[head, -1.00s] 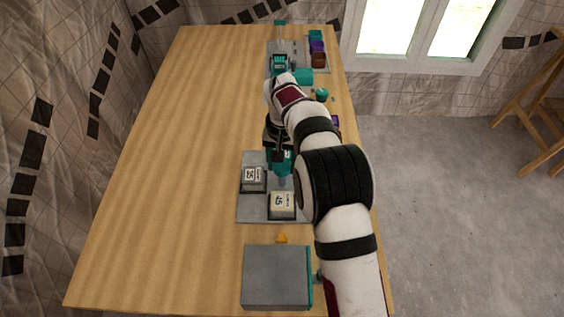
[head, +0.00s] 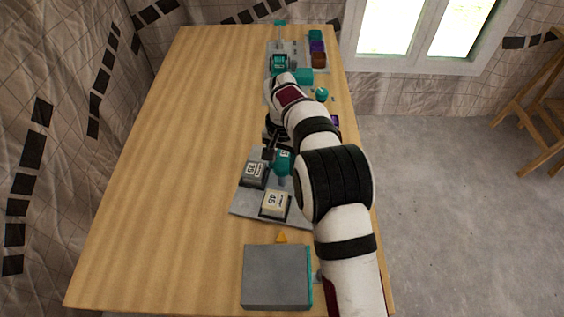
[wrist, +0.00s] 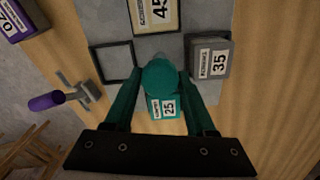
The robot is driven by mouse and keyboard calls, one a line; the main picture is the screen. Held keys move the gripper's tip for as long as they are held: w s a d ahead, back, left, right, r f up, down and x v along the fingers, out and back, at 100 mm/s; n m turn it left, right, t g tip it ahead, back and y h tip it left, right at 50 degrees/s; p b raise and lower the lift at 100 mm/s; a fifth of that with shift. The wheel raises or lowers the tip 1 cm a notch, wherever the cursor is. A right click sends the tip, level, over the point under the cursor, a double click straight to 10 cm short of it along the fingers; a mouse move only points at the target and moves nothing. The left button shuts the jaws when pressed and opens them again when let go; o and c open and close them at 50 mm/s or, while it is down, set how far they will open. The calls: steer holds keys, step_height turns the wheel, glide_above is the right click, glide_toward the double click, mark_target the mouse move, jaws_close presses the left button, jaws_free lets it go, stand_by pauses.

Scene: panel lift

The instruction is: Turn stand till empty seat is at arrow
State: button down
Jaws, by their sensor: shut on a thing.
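The stand is a grey square plate (head: 243,203) on the table, turned slightly askew. It bears a cream block marked 45 (head: 274,203), a dark grey block marked 35 (head: 255,172) and a teal block marked 25 (wrist: 163,107). The empty seat, a dark square frame (wrist: 112,61), is at the left in the wrist view, between the cream and teal blocks. My arm hides it in the head view. My gripper (wrist: 160,80) is shut on the round teal knob (wrist: 160,73) at the plate's middle. The orange arrow (head: 282,237) lies just off the plate's near edge, closest to the cream block.
A grey box (head: 276,277) with a teal side stands on the table nearer than the arrow. A lever with a purple handle (wrist: 46,102) and a purple block (wrist: 20,20) show in the wrist view. More coloured blocks (head: 317,47) stand at the far end. The table's left is clear.

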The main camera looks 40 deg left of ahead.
steer(key=shift+m, duration=7.8)
steer(key=shift+c, duration=1.2)
jaws_free()
